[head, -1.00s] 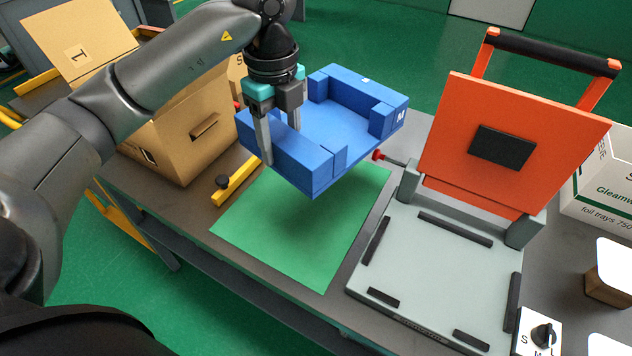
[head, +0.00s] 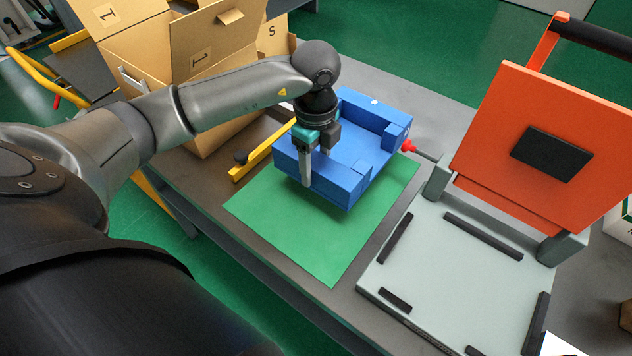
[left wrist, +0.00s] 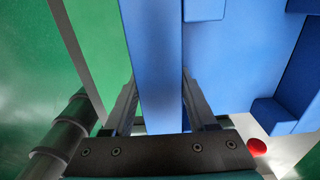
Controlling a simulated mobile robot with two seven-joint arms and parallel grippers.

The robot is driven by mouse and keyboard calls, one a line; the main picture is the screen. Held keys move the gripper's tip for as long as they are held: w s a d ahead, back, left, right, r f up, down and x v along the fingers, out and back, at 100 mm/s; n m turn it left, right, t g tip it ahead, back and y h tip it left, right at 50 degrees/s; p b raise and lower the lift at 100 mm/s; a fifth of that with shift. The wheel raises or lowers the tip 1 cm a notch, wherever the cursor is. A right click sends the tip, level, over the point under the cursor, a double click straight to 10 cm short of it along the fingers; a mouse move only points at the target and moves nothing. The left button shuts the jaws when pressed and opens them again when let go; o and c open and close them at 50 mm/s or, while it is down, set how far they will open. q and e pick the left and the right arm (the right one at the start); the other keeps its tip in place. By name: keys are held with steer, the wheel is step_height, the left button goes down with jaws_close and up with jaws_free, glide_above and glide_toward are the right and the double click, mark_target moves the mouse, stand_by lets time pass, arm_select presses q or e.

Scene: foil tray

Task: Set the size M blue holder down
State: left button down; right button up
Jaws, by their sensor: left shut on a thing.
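The blue holder (head: 358,150) is a tray-like block with raised walls and corner blocks. It is over the far part of the green mat (head: 290,222), low down; I cannot tell whether it touches the mat. My left gripper (head: 317,168) is shut on its near-left wall, one finger on each side. In the left wrist view the blue wall (left wrist: 154,60) runs between the two fingers (left wrist: 157,100), with the green mat (left wrist: 103,45) to its left. The size letter is not readable now. My right gripper is not in view.
Right of the mat stands a grey press base (head: 445,270) with black strips and a raised orange lid (head: 500,110). A red knob (head: 408,146) sits close to the holder's right corner. A yellow bar (head: 262,153) and open cardboard boxes (head: 150,50) are left and behind.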

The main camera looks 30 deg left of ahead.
arm_select(q)
steer(key=shift+f, duration=0.9)
steer(key=shift+w+f+b, duration=0.1)
steer(key=shift+f+b, duration=0.2)
steer(key=shift+f, duration=1.4)
steer(key=shift+f, duration=0.1)
steer(key=shift+c, duration=1)
jaws_free()
steer(key=shift+f, duration=0.1)
steer(key=shift+r, duration=0.3)
step_height(320, 180, up, 12)
steer(key=shift+f+p, duration=0.1)
steer(key=shift+p, duration=0.7)
